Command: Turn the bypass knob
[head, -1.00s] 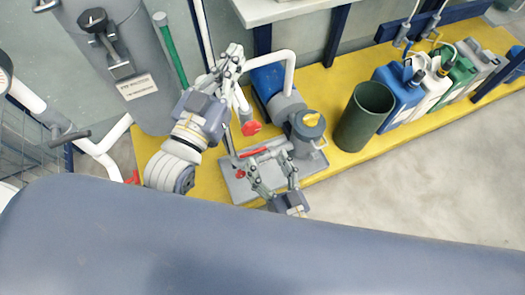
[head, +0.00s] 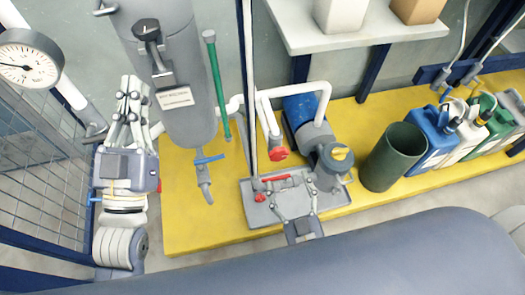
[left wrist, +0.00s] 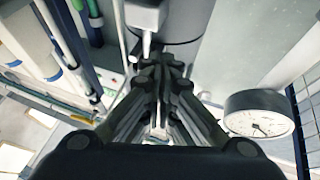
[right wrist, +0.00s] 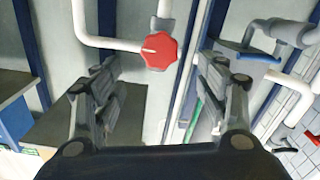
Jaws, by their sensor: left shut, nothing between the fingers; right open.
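A grey tank (head: 180,60) carries a black knob or handle (head: 148,30) on its front, above a white label. A red faceted knob (head: 277,153) sits on a white pipe; it shows large in the right wrist view (right wrist: 159,51). I cannot tell for certain which is the bypass knob. My left gripper (head: 130,82) is shut and empty, just left of the tank; its closed fingers (left wrist: 160,65) touch nothing I can make out. My right gripper (head: 293,190) is open and empty; the red knob appears between and beyond its fingers (right wrist: 160,70).
A pressure gauge (head: 28,65) and wire mesh fence stand at the left. A pump (head: 330,165), green bin (head: 393,157) and several jugs (head: 430,140) stand on the yellow platform (head: 180,225). A green-handled lever (head: 216,85) and blue-handled tap (head: 208,160) are near the tank.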

